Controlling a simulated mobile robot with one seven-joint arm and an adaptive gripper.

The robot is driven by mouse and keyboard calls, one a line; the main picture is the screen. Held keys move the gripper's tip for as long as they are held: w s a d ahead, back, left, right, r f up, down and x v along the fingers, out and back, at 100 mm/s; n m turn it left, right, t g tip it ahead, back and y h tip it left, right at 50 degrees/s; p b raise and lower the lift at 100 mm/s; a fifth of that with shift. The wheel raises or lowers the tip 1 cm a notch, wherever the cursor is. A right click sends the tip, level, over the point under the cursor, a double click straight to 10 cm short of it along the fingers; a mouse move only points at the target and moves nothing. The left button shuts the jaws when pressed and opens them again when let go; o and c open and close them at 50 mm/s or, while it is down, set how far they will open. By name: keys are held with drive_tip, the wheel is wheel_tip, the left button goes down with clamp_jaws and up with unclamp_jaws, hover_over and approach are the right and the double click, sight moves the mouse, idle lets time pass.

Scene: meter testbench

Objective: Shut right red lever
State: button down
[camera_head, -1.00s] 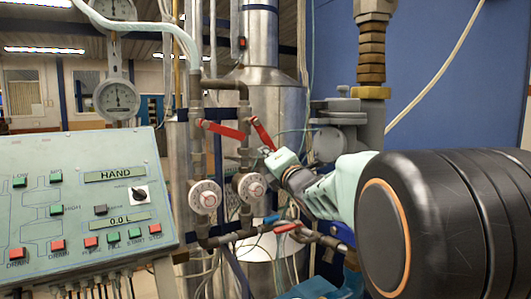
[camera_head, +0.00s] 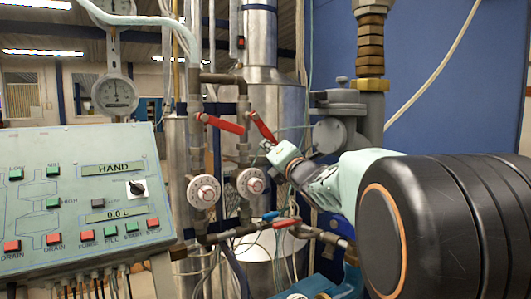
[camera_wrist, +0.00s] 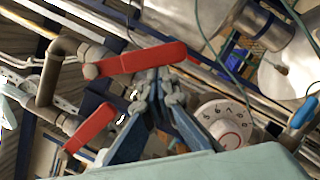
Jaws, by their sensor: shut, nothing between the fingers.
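The right red lever (camera_head: 262,127) slants down to the right from its valve on the right vertical pipe. My gripper (camera_head: 266,145) is at its lower end, coming from the right. In the wrist view the gripper (camera_wrist: 160,85) has its blue fingers drawn together at the tips, with nothing between them. A red lever (camera_wrist: 135,62), apparently the right one, lies just beyond the fingertips; I cannot tell whether they touch. The left red lever (camera_head: 221,124) slants slightly down to the right on the neighbouring pipe and seems to be the lower red lever (camera_wrist: 90,127) in the wrist view.
Two white round dials (camera_head: 203,191) (camera_head: 251,182) sit below the levers. A blue handle (camera_head: 270,216) and a red handle (camera_head: 286,223) are on the lower pipes. A control panel (camera_head: 75,190) stands at left. Thin cables hang around the pipes.

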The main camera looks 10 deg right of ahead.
sight(273, 139)
drive_tip(key=d+n+b, duration=0.1)
drive_tip(key=n+b, duration=0.1)
drive_tip(key=b, duration=0.1)
drive_tip(key=w+d+r+n+y+b, duration=0.1)
drive_tip(key=n+b, duration=0.1)
drive_tip(key=shift+d+r, duration=0.1)
drive_tip(key=shift+d, duration=0.2)
drive_tip(key=shift+w+d+r+n+b, duration=0.1)
drive_tip(key=shift+d+r+n+b, duration=0.1)
drive_tip(key=shift+r+n+b, duration=0.3)
drive_tip(key=shift+f, duration=0.1)
